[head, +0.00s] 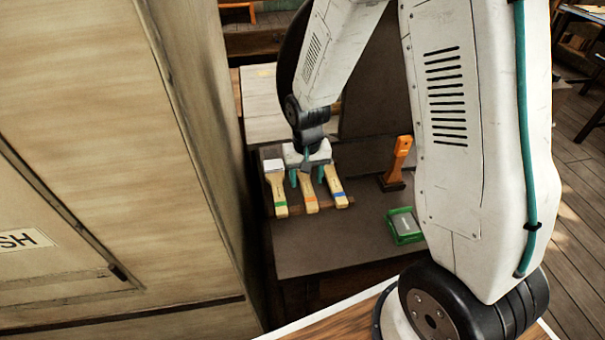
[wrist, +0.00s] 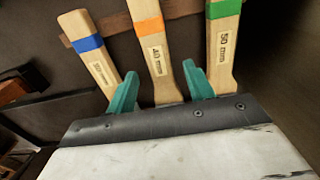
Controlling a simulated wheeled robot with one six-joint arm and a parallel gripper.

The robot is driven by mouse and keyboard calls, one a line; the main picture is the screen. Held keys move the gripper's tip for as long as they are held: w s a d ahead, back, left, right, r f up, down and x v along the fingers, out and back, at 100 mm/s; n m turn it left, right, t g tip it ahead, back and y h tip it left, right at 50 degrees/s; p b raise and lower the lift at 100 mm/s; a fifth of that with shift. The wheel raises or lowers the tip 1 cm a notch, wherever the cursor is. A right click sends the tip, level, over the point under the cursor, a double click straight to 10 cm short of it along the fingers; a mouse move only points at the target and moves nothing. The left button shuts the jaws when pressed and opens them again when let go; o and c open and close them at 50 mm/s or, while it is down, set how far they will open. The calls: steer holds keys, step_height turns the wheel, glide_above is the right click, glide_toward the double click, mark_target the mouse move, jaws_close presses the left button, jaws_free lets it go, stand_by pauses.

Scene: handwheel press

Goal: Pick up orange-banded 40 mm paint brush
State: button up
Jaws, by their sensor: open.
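The orange-banded 40 mm paint brush (head: 309,197) lies between two other brushes on the dark table, its handle end toward the front. In the wrist view the orange-banded brush (wrist: 156,50) shows its band and a label reading 40 mm. My gripper (head: 306,177) is above the brushes with its teal fingers apart. In the wrist view the fingers of my gripper (wrist: 158,82) stand on either side of the orange-banded handle, with gaps to it. The brush's bristle end is hidden by the gripper body.
A green-banded 50 mm brush (wrist: 223,45) and a blue-banded brush (wrist: 92,50) flank it closely. The handles cross a wooden strip (head: 345,203). An orange-handled tool (head: 397,160) and a green tray (head: 403,226) stand to the right. A tall wooden cabinet (head: 100,130) is at left.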

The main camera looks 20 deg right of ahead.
steer(key=shift+f, duration=0.9)
steer(key=c, duration=1.1)
steer(key=shift+r, duration=0.1)
